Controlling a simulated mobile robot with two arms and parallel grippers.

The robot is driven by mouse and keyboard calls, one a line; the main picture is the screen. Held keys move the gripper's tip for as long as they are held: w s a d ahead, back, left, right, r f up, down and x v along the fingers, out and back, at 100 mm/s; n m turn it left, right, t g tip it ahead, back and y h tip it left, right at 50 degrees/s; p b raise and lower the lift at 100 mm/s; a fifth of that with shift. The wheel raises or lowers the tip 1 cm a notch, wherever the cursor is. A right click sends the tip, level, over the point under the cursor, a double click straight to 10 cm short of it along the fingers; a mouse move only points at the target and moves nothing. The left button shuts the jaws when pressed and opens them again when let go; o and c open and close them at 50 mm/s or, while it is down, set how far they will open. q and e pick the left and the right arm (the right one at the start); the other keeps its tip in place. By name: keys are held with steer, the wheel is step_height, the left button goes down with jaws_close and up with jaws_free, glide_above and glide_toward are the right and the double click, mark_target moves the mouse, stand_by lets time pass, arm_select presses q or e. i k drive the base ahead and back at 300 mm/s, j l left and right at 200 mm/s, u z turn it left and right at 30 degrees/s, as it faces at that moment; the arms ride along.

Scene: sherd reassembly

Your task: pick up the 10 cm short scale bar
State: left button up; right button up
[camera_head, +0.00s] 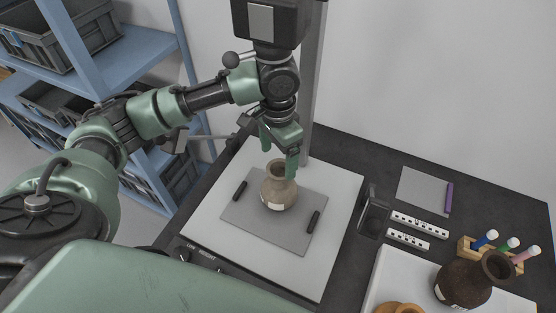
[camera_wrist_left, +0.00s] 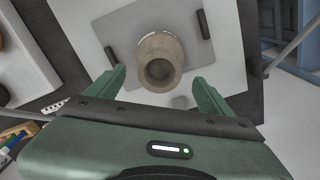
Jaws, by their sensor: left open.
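Two white scale bars with black marks lie on the dark table right of the light board. The shorter scale bar (camera_head: 408,239) is in front, and the longer scale bar (camera_head: 420,225) lies just behind it. A small part of a marked bar shows at the left in the left wrist view (camera_wrist_left: 52,106); which one I cannot tell. My left gripper (camera_head: 279,149) is open at the tan vase (camera_head: 278,192), well left of the bars. In the left wrist view its fingers flank the vase mouth (camera_wrist_left: 160,72) with gaps. My right gripper is out of view.
The vase stands on a grey mat (camera_head: 242,218) with two black strips. A black upright block (camera_head: 373,215) stands just left of the bars. A purple bar (camera_head: 449,198) lies behind them. Right are a marker rack (camera_head: 468,253) and a dark brown jar (camera_head: 458,285).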

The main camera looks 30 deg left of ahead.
mark_target(395, 235)
steer(key=k, duration=1.5)
